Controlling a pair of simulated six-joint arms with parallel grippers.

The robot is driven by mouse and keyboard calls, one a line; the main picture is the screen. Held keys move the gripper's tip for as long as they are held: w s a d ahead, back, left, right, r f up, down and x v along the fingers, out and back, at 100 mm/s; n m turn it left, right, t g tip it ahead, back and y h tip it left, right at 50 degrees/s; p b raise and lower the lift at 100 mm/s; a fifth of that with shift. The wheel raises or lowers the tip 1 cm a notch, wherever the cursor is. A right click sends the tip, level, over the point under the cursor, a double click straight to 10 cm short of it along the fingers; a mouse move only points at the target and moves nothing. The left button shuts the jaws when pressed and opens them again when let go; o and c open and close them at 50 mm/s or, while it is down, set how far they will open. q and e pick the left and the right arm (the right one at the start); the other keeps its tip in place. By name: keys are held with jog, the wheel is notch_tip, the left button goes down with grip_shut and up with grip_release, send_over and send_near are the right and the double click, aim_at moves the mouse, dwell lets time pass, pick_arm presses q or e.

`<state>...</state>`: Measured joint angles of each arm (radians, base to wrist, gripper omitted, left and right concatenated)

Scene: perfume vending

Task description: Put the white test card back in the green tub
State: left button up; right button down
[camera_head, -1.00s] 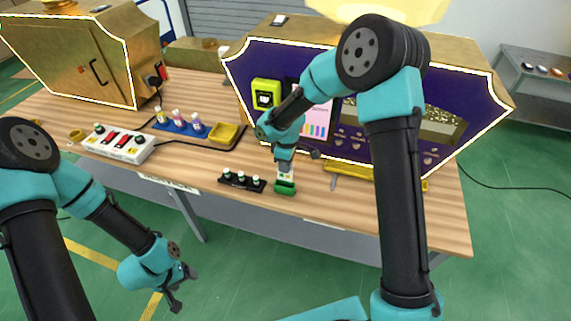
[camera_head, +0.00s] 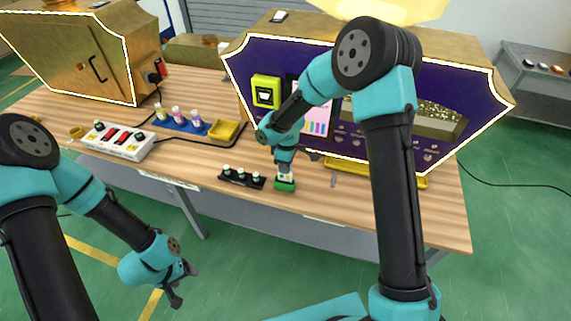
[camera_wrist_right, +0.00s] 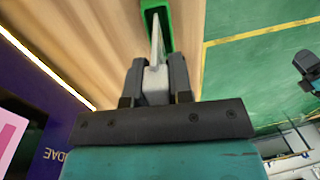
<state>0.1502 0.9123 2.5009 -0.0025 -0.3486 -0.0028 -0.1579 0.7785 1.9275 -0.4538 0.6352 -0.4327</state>
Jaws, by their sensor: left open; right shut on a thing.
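The green tub (camera_head: 285,185) stands on the wooden table near its front edge. My right gripper (camera_head: 285,166) is directly above the tub, pointing down. In the right wrist view my right gripper (camera_wrist_right: 156,75) is shut on the white test card (camera_wrist_right: 156,45), seen edge-on. The card's far end lines up with the dark opening of the green tub (camera_wrist_right: 165,15); how deep it reaches inside I cannot tell. In the head view the card (camera_head: 286,176) shows as a small pale patch at the tub's top. My left gripper (camera_head: 184,285) is open and empty, in front of the table over the floor.
A blue tray (camera_head: 185,126) of bottles, a yellow tray (camera_head: 226,131) and a white switch box (camera_head: 117,141) are further left. The purple vending machine (camera_head: 390,130) is behind.

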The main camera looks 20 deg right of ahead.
jog(key=shift+f, duration=1.6)
jog(key=shift+c, duration=1.5)
grip_release()
jog(key=shift+r, duration=1.2)
jog(key=shift+r, duration=3.85)
